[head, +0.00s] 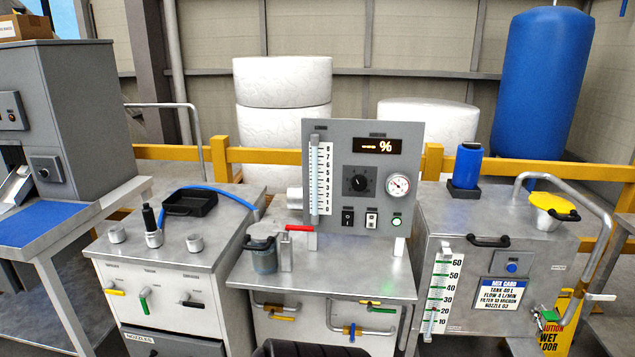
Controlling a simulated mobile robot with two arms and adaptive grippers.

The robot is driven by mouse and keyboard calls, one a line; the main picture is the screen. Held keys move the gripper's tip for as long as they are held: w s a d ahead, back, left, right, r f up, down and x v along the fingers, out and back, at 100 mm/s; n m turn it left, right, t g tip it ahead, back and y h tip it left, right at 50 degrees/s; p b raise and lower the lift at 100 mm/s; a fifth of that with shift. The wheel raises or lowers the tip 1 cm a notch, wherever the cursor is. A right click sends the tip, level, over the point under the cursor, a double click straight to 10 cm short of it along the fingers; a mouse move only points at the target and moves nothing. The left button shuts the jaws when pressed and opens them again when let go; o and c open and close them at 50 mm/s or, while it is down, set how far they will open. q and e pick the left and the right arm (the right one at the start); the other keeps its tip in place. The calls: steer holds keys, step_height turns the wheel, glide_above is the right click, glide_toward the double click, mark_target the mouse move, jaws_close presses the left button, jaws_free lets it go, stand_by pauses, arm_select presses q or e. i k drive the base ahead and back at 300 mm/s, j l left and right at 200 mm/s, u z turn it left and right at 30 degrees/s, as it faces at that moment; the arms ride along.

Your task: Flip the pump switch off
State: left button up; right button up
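A grey control panel (335,135) stands upright on the middle metal cabinet. Low on its face are a black rocker switch (347,219) and, to its right, a lighter rocker switch (371,220). A round green button (397,221) that looks lit is further right. The labels are too small to read, so I cannot tell which one is the pump switch or its position. Above are a black dial (360,181), a round gauge (398,186) and a display (378,146) reading "--- %". Neither of my grippers is in view.
A red-handled valve (300,228) and a grey lidded cup (263,254) stand on the middle cabinet, left of the panel front. The left cabinet carries a black tray (190,203) and blue hose (226,192). The right tank (500,235) has a yellow-lidded funnel (551,203). The middle top's front is clear.

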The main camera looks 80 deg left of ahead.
mark_target(347, 217)
steer(key=u, duration=2.4)
